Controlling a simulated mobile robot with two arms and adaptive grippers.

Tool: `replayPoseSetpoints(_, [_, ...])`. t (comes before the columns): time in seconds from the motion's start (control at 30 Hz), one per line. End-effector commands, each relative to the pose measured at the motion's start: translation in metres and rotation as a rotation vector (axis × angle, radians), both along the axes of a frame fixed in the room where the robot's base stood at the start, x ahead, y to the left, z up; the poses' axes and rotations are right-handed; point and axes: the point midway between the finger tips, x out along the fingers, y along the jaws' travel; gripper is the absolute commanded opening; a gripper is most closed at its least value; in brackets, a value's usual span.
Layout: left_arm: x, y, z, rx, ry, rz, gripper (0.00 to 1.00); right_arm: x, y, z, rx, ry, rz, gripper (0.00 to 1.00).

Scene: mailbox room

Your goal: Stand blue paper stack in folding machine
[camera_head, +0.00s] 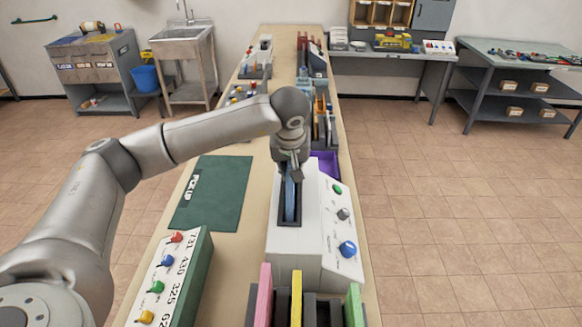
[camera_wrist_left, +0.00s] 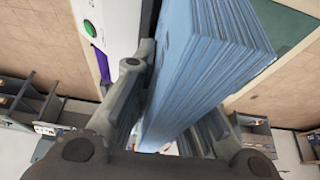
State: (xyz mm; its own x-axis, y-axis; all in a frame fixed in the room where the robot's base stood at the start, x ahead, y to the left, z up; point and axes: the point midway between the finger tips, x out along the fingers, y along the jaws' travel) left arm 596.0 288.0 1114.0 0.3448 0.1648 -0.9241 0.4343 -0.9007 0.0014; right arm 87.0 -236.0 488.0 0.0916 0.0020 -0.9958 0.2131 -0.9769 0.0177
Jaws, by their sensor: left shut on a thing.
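The blue paper stack (camera_head: 290,202) is upright in or just over the dark slot in the top of the white folding machine (camera_head: 281,246). I cannot tell whether its lower edge rests on the slot floor. My left gripper (camera_head: 291,172) is above the slot, shut on the stack's upper part. In the left wrist view the blue stack (camera_wrist_left: 205,60) stands between the two fingers, with its sheet edges showing. The machine's white panel with a green knob (camera_wrist_left: 91,29) shows at that view's upper left. My right gripper is in neither view.
A green pick-up mat (camera_head: 222,190) lies bare to the left. A numbered box with coloured knobs (camera_head: 165,275) stands at the front left. A rack with pink, yellow and green stacks (camera_head: 296,298) is in front of the machine. A purple tray (camera_head: 327,163) and dark organisers (camera_head: 325,125) lie behind.

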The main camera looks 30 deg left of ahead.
Motion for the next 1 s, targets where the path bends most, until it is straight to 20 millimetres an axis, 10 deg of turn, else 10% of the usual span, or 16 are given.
replayPoseSetpoints(1.0, [0.0, 0.0, -0.041, 0.0, -0.002, 0.001, 0.0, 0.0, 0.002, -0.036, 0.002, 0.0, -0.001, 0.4])
